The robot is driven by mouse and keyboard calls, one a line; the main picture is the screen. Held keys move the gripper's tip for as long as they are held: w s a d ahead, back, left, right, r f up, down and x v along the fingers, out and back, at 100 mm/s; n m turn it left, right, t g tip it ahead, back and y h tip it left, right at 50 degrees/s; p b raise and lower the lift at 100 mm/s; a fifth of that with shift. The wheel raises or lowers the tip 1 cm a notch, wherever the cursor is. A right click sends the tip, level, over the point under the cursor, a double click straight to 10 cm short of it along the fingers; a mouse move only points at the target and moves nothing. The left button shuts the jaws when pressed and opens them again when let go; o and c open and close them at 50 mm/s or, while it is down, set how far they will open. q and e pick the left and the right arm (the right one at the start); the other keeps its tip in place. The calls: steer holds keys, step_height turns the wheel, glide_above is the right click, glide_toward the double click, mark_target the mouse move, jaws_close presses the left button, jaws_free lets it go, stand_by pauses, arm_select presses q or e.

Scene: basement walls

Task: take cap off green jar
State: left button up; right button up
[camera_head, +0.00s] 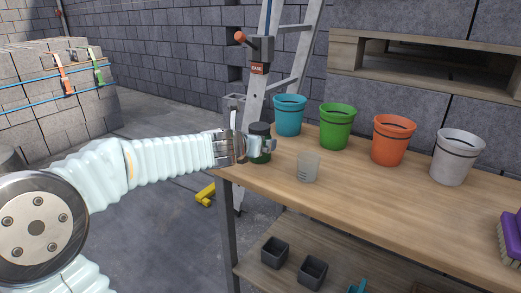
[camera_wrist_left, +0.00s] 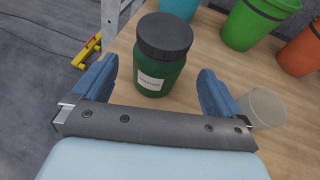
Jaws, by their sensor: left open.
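The green jar (camera_head: 260,148) stands upright near the left end of the wooden table, with its black cap (camera_head: 260,128) on. In the left wrist view the jar (camera_wrist_left: 160,77) has a white label, and its dark ribbed cap (camera_wrist_left: 164,36) faces up. My left gripper (camera_head: 244,146) is at the jar's left side in the head view, partly covering it. In the left wrist view my left gripper (camera_wrist_left: 157,88) is open, with blue fingers on either side of the jar and visible gaps to it. My right gripper does not show.
A clear cup (camera_head: 308,167) stands right of the jar, close to one finger in the wrist view. Behind are blue (camera_head: 289,116), green (camera_head: 337,127), orange (camera_head: 392,140) and white (camera_head: 457,157) buckets. A ladder (camera_head: 285,60) stands behind the table (camera_head: 400,220).

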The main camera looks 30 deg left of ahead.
arm_select(q)
steer(key=b+x, duration=0.1)
steer(key=x, duration=0.4)
steer(key=shift+w+a+f, duration=0.1)
steer(key=shift+w+f, duration=0.05)
steer(key=shift+w, duration=0.05)
steer(key=c, duration=1.2)
